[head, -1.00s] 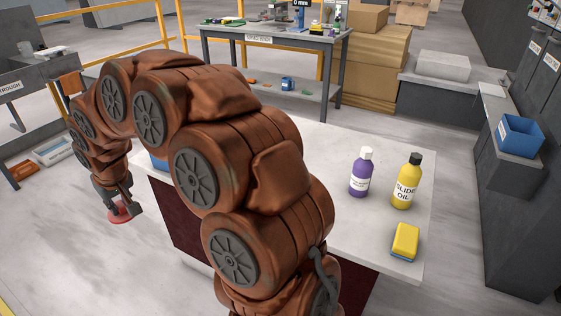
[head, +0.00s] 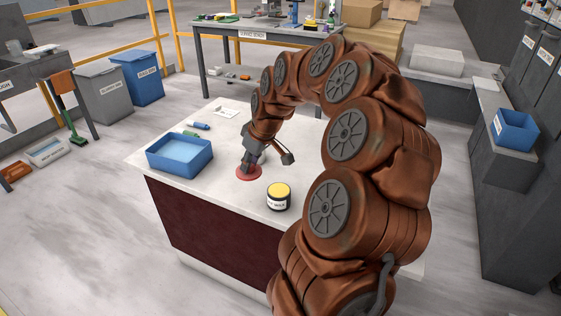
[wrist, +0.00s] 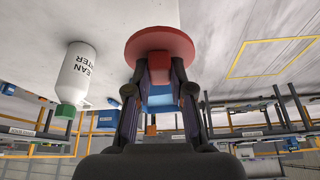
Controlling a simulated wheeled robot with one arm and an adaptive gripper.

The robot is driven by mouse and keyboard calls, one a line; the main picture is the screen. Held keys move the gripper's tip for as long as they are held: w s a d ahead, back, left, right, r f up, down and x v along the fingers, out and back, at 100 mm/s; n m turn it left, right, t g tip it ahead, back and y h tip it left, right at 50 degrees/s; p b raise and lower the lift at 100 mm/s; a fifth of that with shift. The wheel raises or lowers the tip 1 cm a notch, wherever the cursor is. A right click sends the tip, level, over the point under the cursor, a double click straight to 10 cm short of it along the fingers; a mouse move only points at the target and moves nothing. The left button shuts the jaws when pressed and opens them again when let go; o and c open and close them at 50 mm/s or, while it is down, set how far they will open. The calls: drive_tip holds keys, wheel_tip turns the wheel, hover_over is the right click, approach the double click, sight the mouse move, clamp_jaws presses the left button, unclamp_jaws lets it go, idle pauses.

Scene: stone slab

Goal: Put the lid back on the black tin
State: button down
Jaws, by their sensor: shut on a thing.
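The black tin (head: 278,203) stands upright on the pale slab, with a white label and a yellow top surface showing; no lid is on it. My gripper (head: 246,166) points down and is shut on the red round lid (head: 248,174), to the left of and a little behind the tin. The lid and tin are apart. In the wrist view the lid (wrist: 160,46) sits at the ends of both fingers of my gripper (wrist: 160,72). How high the lid is above the slab is hard to tell.
A blue open bin (head: 180,163) stands left of my gripper on the slab (head: 225,205). Small blue and green items lie behind it. The wrist view shows a white bottle with a green cap (wrist: 76,75). My arm covers the slab's right part.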

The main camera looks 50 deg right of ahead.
drive_tip(key=shift+n, duration=0.3)
drive_tip(key=shift+s+d+f, duration=0.65)
drive_tip(key=shift+s+d, duration=0.35)
drive_tip(key=shift+s+d+f, duration=0.65)
drive_tip(key=shift+s+d, duration=0.3)
drive_tip(key=shift+d, duration=0.1)
drive_tip(key=shift+s+d+f, duration=0.65)
drive_tip(key=shift+s+d, duration=0.35)
drive_tip(key=shift+f+b, duration=1)
drive_tip(key=shift+f, duration=0.3)
drive_tip(key=shift+b, duration=0.65)
drive_tip(key=shift+f+b, duration=0.2)
drive_tip(key=shift+b, duration=0.5)
drive_tip(key=c, duration=0.9)
unclamp_jaws()
drive_tip(key=shift+c, duration=0.2)
